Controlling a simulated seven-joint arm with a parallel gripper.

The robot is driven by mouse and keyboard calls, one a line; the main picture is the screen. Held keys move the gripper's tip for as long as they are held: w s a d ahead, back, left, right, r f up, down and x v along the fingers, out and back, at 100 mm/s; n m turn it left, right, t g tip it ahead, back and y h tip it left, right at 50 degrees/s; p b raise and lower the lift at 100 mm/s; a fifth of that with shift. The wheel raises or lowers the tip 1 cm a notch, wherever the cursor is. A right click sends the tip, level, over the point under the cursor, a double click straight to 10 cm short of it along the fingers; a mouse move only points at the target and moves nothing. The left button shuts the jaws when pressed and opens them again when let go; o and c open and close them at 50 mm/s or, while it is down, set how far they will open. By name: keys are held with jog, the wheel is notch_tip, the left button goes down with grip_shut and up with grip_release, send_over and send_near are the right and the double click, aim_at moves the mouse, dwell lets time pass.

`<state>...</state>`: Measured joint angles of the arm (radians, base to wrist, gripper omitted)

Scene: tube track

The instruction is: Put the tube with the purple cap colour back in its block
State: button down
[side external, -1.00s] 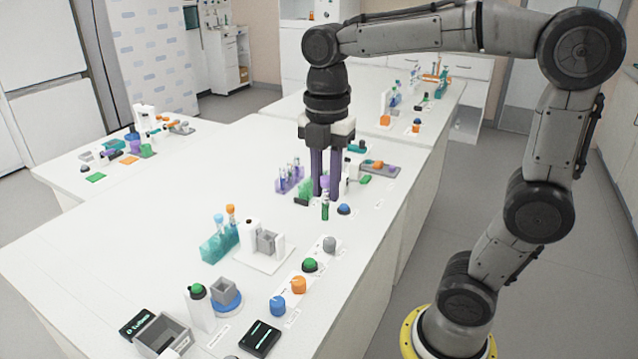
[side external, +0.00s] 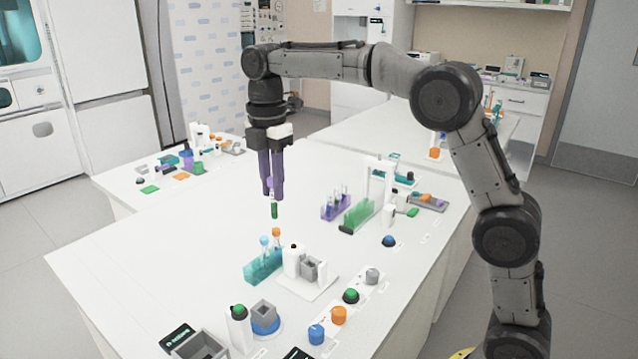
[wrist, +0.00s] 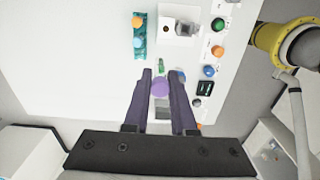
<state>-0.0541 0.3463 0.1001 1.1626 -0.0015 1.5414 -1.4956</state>
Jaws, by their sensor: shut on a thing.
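My gripper (side external: 271,190) points down and is shut on a tube with a purple cap (wrist: 159,88). The tube's green lower part (side external: 274,210) hangs below the fingers, roughly upright, apparently above the bare table. A teal block (side external: 262,266) with an orange-capped and a blue-capped tube stands nearer the camera, below the gripper in the side view; it also shows at the top of the wrist view (wrist: 139,42). A purple block (side external: 335,208) with several tubes and a long green block (side external: 358,217) stand to the gripper's right. Details of the green block's slots are too small to tell.
A white device with a grey holder (side external: 310,272) stands beside the teal block. A white stand (side external: 388,190) rises by the green block. Knobs in blue (side external: 316,334), orange and green line the front right. The table left of the gripper is clear.

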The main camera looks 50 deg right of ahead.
jog(key=w+a+f, duration=0.3)
jog(key=w+f, duration=0.1)
jog(key=f, duration=0.7)
jog(key=shift+w+f+n, duration=0.2)
jog(key=shift+w+n, duration=0.1)
jog(key=shift+w, duration=0.1)
jog(key=shift+f, duration=1.7)
dwell(1.2)
jog(key=c, duration=0.7)
grip_release()
jog(key=shift+o, duration=0.2)
jog(key=shift+r, duration=0.1)
